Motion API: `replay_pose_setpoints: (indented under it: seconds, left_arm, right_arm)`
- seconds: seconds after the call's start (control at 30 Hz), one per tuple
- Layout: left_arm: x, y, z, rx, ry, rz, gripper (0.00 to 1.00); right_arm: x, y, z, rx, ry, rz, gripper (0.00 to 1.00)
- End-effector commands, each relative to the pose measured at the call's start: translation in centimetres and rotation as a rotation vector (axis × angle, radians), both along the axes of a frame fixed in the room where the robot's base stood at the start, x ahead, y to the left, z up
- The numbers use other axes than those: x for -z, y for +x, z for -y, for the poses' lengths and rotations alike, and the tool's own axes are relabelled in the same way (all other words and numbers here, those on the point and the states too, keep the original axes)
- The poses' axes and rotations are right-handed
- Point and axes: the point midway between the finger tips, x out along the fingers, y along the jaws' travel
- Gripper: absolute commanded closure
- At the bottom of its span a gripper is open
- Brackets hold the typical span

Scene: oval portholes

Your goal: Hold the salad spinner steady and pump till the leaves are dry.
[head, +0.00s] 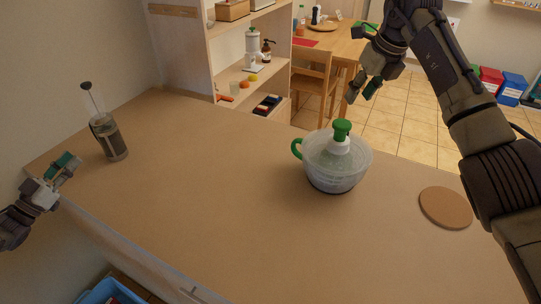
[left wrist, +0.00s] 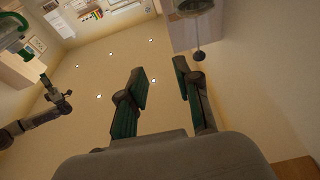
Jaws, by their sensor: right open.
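The salad spinner (head: 322,176) is a clear bowl with a green side handle (head: 296,148) and a white pump with a green knob (head: 342,126). It stands upright on the counter, right of centre; leaves inside cannot be made out. Part of it shows in the left wrist view (left wrist: 12,30). My right gripper (head: 362,92) is open, above and behind the spinner, apart from it. My left gripper (head: 68,166) is at the far left edge of the counter, far from the spinner. In the left wrist view its fingers (left wrist: 160,72) are apart with nothing between them.
A French press (head: 110,140) with its plunger up stands at the counter's left, near my left gripper. A round cork mat (head: 445,208) lies right of the spinner. The counter (head: 200,190) between is clear. Behind are a shelf unit (head: 235,75) and a wooden chair (head: 316,80).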

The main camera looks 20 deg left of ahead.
Motion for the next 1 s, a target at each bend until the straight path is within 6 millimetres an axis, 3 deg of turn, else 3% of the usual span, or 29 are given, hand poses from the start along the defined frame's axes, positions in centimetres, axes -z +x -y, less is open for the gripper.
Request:
replay_pose_setpoints:
  seconds: [0.03, 0.1, 0.2, 0.27, 0.4, 0.6, 0.8, 1.0]
  left_arm:
    - [-2.5, 2.0, -0.2, -0.058, -0.009, 0.076, 0.67]
    - [-5.5, 5.1, -0.2, -0.149, -0.039, 0.147, 0.67]
    - [-7.9, 9.3, 1.2, -0.226, -0.102, 0.16, 0.67]
    - [-8.1, 11.7, 3.0, -0.235, -0.141, 0.127, 0.67]
    - [-5.5, 16.3, 9.6, -0.18, -0.199, -0.032, 0.67]
    - [-0.7, 19.9, 20.1, -0.069, -0.224, -0.259, 0.67]
    - [2.2, 21.6, 31.7, 0.035, -0.201, -0.459, 0.67]
    - [2.9, 21.2, 42.3, 0.102, -0.135, -0.612, 0.67]
  right_arm:
    - [0.0, 0.0, 0.0, 0.0, 0.0, 0.0, 0.58]
    - [0.0, 0.0, 0.0, 0.0, 0.0, 0.0, 0.58]
    - [0.0, 0.0, 0.0, 0.0, 0.0, 0.0, 0.58]
    - [0.0, 0.0, 0.0, 0.0, 0.0, 0.0, 0.58]
    - [0.0, 0.0, 0.0, 0.0, 0.0, 0.0, 0.58]
    - [0.0, 0.0, 0.0, 0.0, 0.0, 0.0, 0.58]
    - [0.0, 0.0, 0.0, 0.0, 0.0, 0.0, 0.58]
    - [0.0, 0.0, 0.0, 0.0, 0.0, 0.0, 0.58]
